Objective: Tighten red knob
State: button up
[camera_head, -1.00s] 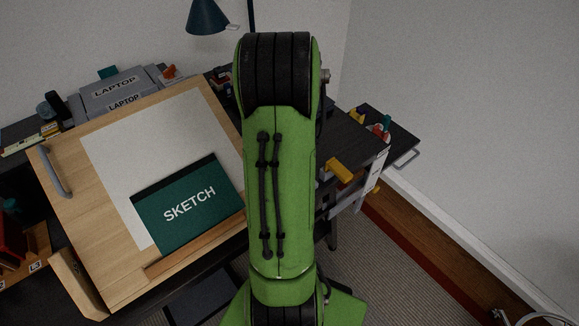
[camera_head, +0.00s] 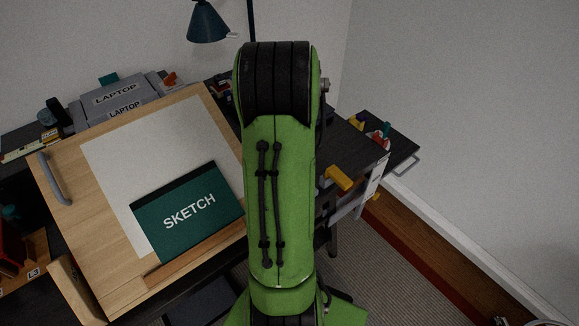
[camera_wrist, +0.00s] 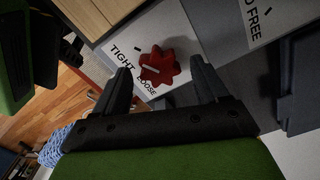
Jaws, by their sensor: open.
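The red knob (camera_wrist: 160,68) is star-shaped with a pale pointer line on its face. It sits on a white plate (camera_wrist: 176,25) lettered TIGHT and LOOSE, with a short dark mark near TIGHT. In the wrist view my gripper (camera_wrist: 159,66) is open, with one dark finger on each side of the knob. A gap shows on both sides, and I cannot tell the depth between fingertips and knob. The pointer line points left in the picture, toward the lettering. In the head view my green arm hides my gripper, and I cannot make out the red knob.
A wooden drawing board (camera_head: 100,254) with a green SKETCH book (camera_head: 188,212) lies left of my arm. Another plate (camera_wrist: 262,18) reads "O FREE". Laptops (camera_head: 115,94) and a blue lamp (camera_head: 208,23) stand behind.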

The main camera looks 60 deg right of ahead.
notch_tip(320, 180, up, 16)
jog(key=p, duration=0.2)
jog(key=shift+f, duration=0.2)
jog(key=w+a+r+n+t+h, duration=0.1)
jog(key=w+a+r+n+t, duration=0.2)
jog(key=a+n, duration=0.65)
jog(key=w+a+r+n, duration=0.2)
jog(key=w+a+n, duration=0.35)
jog(key=a, duration=0.75)
jog(key=s+a+n+t+y, duration=0.1)
jog(key=s+a+n+t, duration=0.1)
jog(key=s+a+n, duration=0.4)
jog(key=a+f+n, duration=0.1)
jog(key=a+n, duration=0.2)
jog(key=n, duration=0.3)
jog(key=shift+s+a+n+t, duration=0.2)
jog(key=shift+n+t, duration=0.1)
jog(key=shift+n, duration=0.1)
